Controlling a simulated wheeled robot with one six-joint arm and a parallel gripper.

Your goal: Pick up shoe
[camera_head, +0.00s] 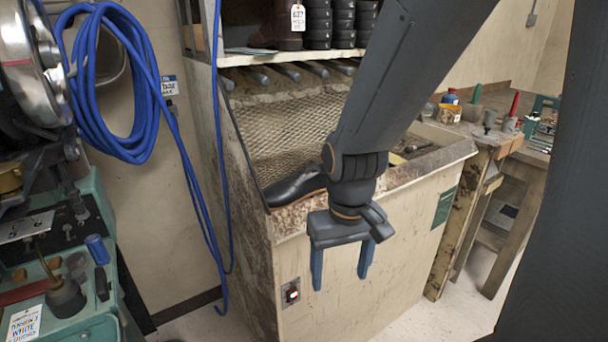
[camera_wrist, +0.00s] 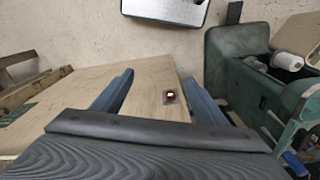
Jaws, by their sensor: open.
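A dark, shiny shoe (camera_head: 296,186) with a brown part at its ankle lies on the mesh-floored bench, by its front left corner. My arm hides part of it in the head view. My gripper (camera_head: 341,275) is open and empty, with its blue fingers pointing down in front of the bench's front panel, to the right of the shoe and lower than it. In the wrist view, the two fingers of my gripper (camera_wrist: 160,88) are apart with nothing between them, and the shoe does not show.
The bench front (camera_head: 330,300) has a red switch (camera_head: 291,292). A green machine (camera_head: 75,290) stands at left, below a coiled blue hose (camera_head: 110,90). A shelf (camera_head: 285,57) with boots and dark rolls is above the bench. A cluttered worktable (camera_head: 480,130) stands at right.

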